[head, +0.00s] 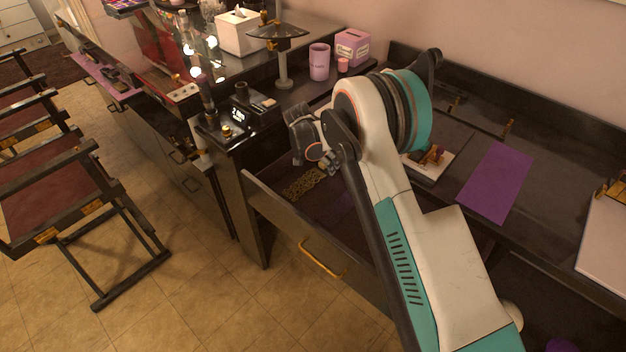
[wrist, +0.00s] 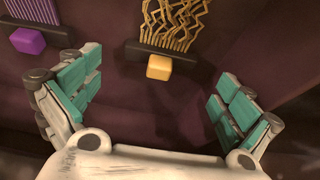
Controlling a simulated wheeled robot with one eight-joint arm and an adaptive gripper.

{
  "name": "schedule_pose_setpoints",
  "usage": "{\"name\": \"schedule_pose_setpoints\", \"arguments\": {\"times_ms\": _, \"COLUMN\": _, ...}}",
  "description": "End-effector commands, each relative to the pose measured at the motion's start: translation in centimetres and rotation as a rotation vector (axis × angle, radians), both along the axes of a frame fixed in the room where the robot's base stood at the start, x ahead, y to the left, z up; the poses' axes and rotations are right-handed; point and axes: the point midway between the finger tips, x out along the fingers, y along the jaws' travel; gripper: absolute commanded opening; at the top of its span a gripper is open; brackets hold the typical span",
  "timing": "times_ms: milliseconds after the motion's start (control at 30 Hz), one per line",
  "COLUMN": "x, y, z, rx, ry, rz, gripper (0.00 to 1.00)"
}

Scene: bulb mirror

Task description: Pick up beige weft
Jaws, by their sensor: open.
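The beige weft is a golden, wavy strand piece lying in an open drawer in the head view (head: 304,183). In the wrist view the weft (wrist: 176,22) is at the top centre, with a dark band and a yellow block at its lower end. Its upper end is cut off by the frame. My gripper (wrist: 157,72) is open and empty, with its teal-padded fingers spread to either side below the weft. The yellow block lies between the fingers in the picture, and no contact shows. In the head view my gripper (head: 318,152) hangs over the drawer, partly hidden by my arm.
A purple weft with a purple block (wrist: 28,40) lies left of the beige one. The drawer front (head: 290,228) with a brass handle borders it. A dark counter with a cup (head: 319,62) and tissue box (head: 240,32) stands behind. Chairs (head: 60,190) stand at left.

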Motion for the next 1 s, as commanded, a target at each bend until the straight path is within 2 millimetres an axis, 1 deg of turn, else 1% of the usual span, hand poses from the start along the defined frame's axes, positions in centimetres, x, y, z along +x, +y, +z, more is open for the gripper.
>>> {"name": "schedule_pose_setpoints", "arguments": {"times_ms": 33, "x": 0.2, "y": -0.2, "z": -1.2, "rx": 0.000, "ry": 0.000, "rz": -0.001, "gripper": 0.98}}
{"name": "schedule_pose_setpoints", "arguments": {"times_ms": 133, "x": 0.6, "y": -0.5, "z": -2.2, "rx": 0.000, "ry": 0.000, "rz": 0.000, "gripper": 0.98}}
{"name": "schedule_pose_setpoints", "arguments": {"times_ms": 200, "x": 0.7, "y": -0.6, "z": -2.4, "rx": 0.000, "ry": -0.001, "rz": 0.000, "gripper": 0.98}}
{"name": "schedule_pose_setpoints", "arguments": {"times_ms": 367, "x": 0.7, "y": -0.6, "z": -2.3, "rx": 0.000, "ry": 0.000, "rz": 0.000, "gripper": 0.98}}
{"name": "schedule_pose_setpoints", "arguments": {"times_ms": 400, "x": 0.7, "y": -0.6, "z": -2.3, "rx": 0.000, "ry": 0.000, "rz": -0.001, "gripper": 0.96}}
{"name": "schedule_pose_setpoints", "arguments": {"times_ms": 600, "x": 0.7, "y": -0.6, "z": -2.3, "rx": 0.000, "ry": 0.000, "rz": -0.001, "gripper": 0.52}}
{"name": "schedule_pose_setpoints", "arguments": {"times_ms": 1000, "x": 0.7, "y": -0.6, "z": -2.2, "rx": 0.000, "ry": 0.000, "rz": -0.001, "gripper": 0.52}}
